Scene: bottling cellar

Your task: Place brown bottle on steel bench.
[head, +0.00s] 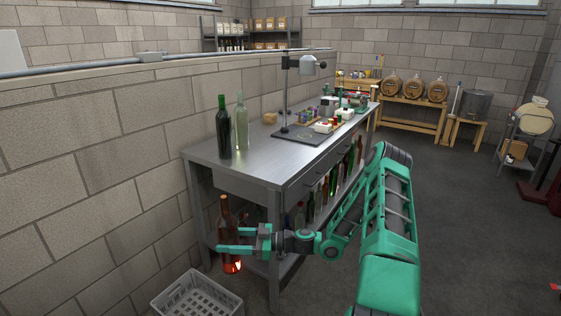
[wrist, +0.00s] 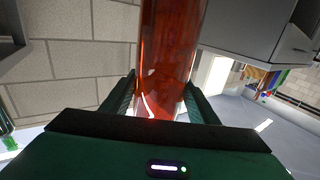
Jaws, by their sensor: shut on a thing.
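The brown bottle (head: 227,222) is upright between the jaws of my gripper (head: 233,248), which is shut on its lower part. In the wrist view the bottle (wrist: 170,50) fills the space between the two green fingers (wrist: 160,100). The bottle is in the air in front of the near left end of the steel bench (head: 262,154), and its neck top is lower than the bench top. A dark green bottle (head: 223,128) and a clear pale bottle (head: 241,122) stand upright on the bench's near left part.
A grey crate (head: 180,300) is on the floor below the held bottle. A stand with a dark base (head: 284,95) and small items occupy the bench's middle and far end. Several bottles line the shelf under the bench. A block wall (head: 95,175) runs along the left.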

